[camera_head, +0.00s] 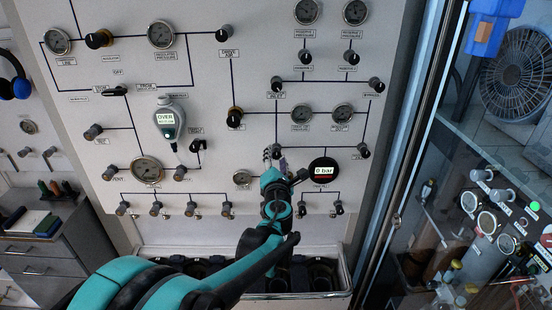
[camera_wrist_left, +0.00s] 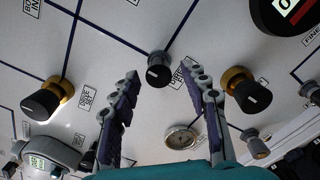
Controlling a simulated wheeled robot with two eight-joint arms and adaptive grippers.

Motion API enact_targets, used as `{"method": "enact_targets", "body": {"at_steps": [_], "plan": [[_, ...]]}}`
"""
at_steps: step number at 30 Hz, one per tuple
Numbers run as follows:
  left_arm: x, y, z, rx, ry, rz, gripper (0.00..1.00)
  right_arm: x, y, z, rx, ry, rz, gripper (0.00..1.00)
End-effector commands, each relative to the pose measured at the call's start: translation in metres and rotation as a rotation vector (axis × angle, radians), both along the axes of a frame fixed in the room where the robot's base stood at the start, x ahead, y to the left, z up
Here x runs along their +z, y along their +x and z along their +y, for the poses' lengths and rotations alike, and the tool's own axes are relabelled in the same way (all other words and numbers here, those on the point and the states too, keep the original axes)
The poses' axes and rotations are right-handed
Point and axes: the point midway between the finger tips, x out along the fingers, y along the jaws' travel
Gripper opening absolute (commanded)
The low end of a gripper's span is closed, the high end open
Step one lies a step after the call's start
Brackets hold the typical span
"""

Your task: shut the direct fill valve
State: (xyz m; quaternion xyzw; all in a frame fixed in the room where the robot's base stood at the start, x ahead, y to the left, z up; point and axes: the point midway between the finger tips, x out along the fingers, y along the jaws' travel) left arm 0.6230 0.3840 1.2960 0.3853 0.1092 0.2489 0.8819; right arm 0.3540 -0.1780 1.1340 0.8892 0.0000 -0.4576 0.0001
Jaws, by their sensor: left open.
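A dark grey round knob (camera_wrist_left: 160,69) with a white pointer mark sits on the panel between my left fingertips in the left wrist view. A label starting with "D" beside it is partly hidden by a finger, so I cannot fully read it as the direct fill valve. My left gripper (camera_head: 274,160) reaches up to the lower middle of the panel in the head view, left of the "0 bar" display. In the left wrist view my left gripper (camera_wrist_left: 161,78) is open, with one finger on each side of the knob and a gap to both. My right gripper is in neither view.
The round "0 bar" display (camera_head: 323,170) is close right of my gripper. Brass-collared knobs (camera_wrist_left: 48,99) and a small gauge (camera_wrist_left: 180,137) surround it. A handheld meter (camera_head: 168,118) hangs left on the panel. A trough (camera_head: 340,283) runs below; a glass door stands right.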

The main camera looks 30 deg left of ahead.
Motion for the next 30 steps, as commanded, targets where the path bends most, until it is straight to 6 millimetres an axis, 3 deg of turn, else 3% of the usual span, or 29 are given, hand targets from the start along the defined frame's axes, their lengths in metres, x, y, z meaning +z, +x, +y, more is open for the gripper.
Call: {"method": "enact_targets", "body": {"at_steps": [15,21,30], "plan": [[0.000,-0.085,-0.053,-0.003,0.000,0.000,0.45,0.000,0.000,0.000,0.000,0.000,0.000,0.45],[-0.001,-0.096,-0.059,-0.001,0.000,0.001,0.45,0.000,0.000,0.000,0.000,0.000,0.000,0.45],[-0.001,-0.097,-0.059,0.000,0.000,0.000,0.45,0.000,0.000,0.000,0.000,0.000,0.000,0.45]]}}
